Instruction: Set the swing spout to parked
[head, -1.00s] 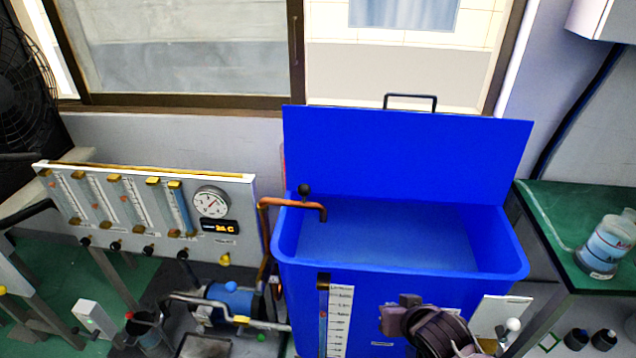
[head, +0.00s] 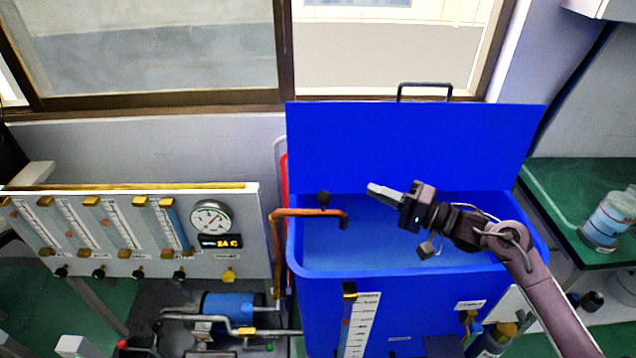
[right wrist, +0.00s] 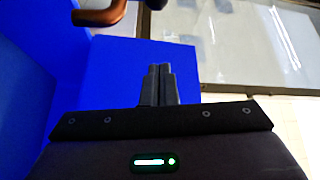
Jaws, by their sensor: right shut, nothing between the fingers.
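The swing spout (head: 308,212) is a copper-coloured pipe with a black knob (head: 324,198) on top. It comes from a riser at the left edge of the blue tank (head: 400,285), and its down-turned end hangs over the tank's opening. My right gripper (head: 372,190) is over the tank, a short way right of the spout's end and apart from it. Its fingers are shut and empty. In the right wrist view, the shut fingers (right wrist: 158,72) are at the centre, and part of the spout (right wrist: 100,14) shows at the top left. My left gripper is not in view.
The tank's blue lid (head: 410,145) stands open behind it. A white panel (head: 120,235) with flow tubes and a gauge (head: 211,218) stands at left. A green bench with a glass bottle (head: 608,222) is at right.

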